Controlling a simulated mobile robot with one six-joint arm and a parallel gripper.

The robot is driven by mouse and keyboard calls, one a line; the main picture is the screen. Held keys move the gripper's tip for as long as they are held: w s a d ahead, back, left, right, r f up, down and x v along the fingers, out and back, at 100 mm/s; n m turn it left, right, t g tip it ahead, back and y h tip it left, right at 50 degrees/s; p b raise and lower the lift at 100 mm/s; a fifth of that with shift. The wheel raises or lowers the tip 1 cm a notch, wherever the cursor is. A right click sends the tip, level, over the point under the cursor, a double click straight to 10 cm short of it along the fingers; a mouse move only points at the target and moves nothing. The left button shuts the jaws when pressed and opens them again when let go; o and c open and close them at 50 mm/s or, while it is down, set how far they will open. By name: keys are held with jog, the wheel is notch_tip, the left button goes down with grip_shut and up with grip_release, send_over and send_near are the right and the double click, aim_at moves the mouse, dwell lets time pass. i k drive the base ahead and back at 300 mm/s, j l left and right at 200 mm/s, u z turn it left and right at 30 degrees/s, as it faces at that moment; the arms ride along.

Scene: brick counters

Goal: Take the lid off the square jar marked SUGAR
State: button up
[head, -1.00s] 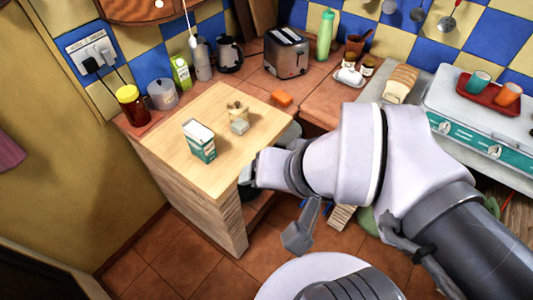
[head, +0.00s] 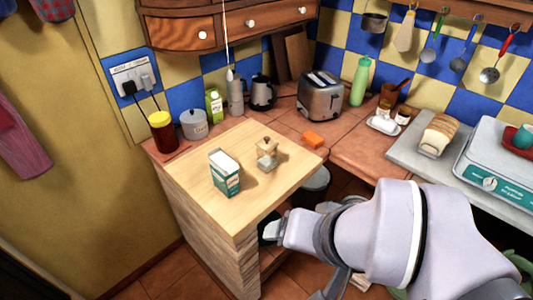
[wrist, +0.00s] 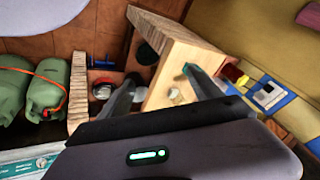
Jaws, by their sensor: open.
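A small square jar (head: 266,158) with a pale lid and a knob on top stands upright on the wooden worktop; its lettering is too small to read. It seems to be the pale shape (wrist: 176,96) between my fingers in the wrist view, some way beyond them. My gripper (wrist: 163,88) is open and empty, its two fingers wide apart. In the head view my arm is at the lower right, to the right of the worktop's edge and apart from the jar.
A white and teal carton (head: 225,174) stands left of the jar on the worktop (head: 205,205). A grey pot (head: 194,124), red-brown jar (head: 162,133) and toaster (head: 321,96) stand behind. The worktop's front is clear.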

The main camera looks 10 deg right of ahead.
aim_at(266, 144)
jog(key=i+l+u, duration=0.25)
jog(key=u, duration=0.15)
jog(key=i+l+u, duration=0.75)
